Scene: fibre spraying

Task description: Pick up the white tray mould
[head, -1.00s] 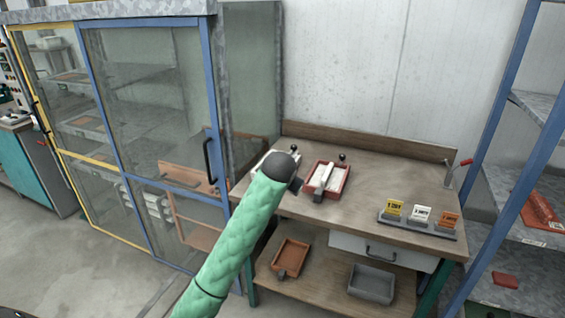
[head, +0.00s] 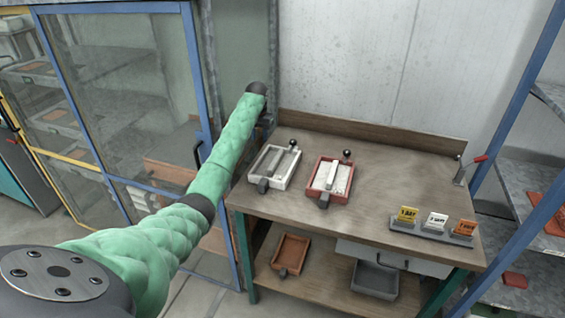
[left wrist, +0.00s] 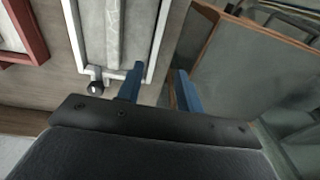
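The white tray mould (head: 289,174) lies on the left part of the wooden workbench, with a grey bar along it, a dark block at its near end and a black knob at its far end. In the left wrist view the white tray mould (left wrist: 158,45) fills the upper middle. My left gripper (left wrist: 160,90) has two blue fingers spread apart with nothing between them, close to the tray's knob end. In the head view my green-sleeved left arm reaches the bench's back left, and its gripper is mostly hidden. My right gripper is not in view.
A red tray mould (head: 344,195) lies right of the white one on the workbench (head: 390,175). A rack of coloured cards (head: 436,235) stands at the bench's right. A glass cabinet (head: 110,100) stands left. An orange tray (head: 290,253) and grey tray (head: 375,279) are below.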

